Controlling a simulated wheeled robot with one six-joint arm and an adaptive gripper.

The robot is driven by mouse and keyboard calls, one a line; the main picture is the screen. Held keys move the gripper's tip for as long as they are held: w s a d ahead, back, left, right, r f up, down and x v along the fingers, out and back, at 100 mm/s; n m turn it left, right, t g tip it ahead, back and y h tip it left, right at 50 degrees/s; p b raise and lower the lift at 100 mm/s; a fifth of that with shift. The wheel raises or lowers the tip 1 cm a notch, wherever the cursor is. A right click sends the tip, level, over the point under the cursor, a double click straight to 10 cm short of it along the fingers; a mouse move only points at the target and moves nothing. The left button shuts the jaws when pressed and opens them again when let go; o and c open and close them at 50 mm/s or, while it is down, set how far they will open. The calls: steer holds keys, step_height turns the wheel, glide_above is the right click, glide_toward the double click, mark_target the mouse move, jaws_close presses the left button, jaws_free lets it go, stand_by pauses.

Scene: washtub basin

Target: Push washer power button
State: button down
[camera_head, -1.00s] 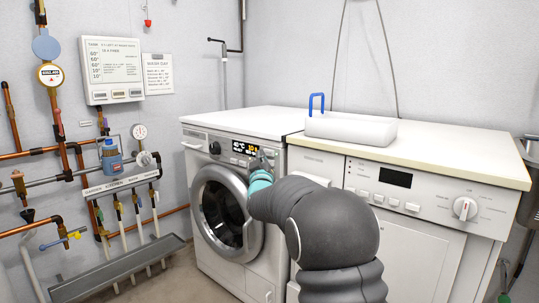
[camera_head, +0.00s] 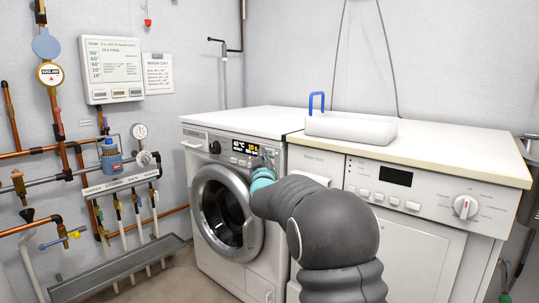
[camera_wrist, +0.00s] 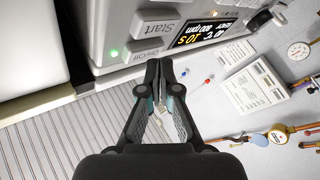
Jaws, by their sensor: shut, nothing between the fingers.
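The washer (camera_head: 214,235) is the left white machine with a round door. Its panel has a lit display (camera_head: 245,148), which also shows in the wrist view (camera_wrist: 200,32). In the wrist view the grey On/Off button (camera_wrist: 147,47) lies beside a Start button (camera_wrist: 162,22), with a green light (camera_wrist: 113,52) glowing near it. My gripper (camera_wrist: 155,64) is shut and empty, its tips at the edge of the On/Off button; I cannot tell if they touch. In the head view my gripper (camera_head: 268,161) is at the panel's right end, partly hidden by my arm.
A second white machine (camera_head: 410,235) with a knob (camera_head: 465,207) and dark display stands to the right. A white container (camera_head: 350,128) and a blue handle (camera_head: 317,97) are on its top. Pipes and gauges cover the left wall. Floor left of the washer shows a grey trough (camera_head: 120,268).

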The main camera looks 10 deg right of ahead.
steer(key=shift+w+d, duration=0.25)
steer(key=shift+d, duration=0.1)
stand_by(0.8)
steer(key=shift+a+b, duration=0.1)
steer(key=shift+b, duration=0.2)
steer(key=shift+s+a+b, duration=0.35)
steer(key=shift+s+a, duration=0.15)
steer(key=shift+a, duration=0.15)
steer(key=s+a+b, duration=0.1)
steer(key=s+a, duration=0.2)
steer(key=a, duration=0.2)
steer(key=shift+s+b, duration=0.3)
steer(key=shift+w, duration=0.1)
stand_by(1.2)
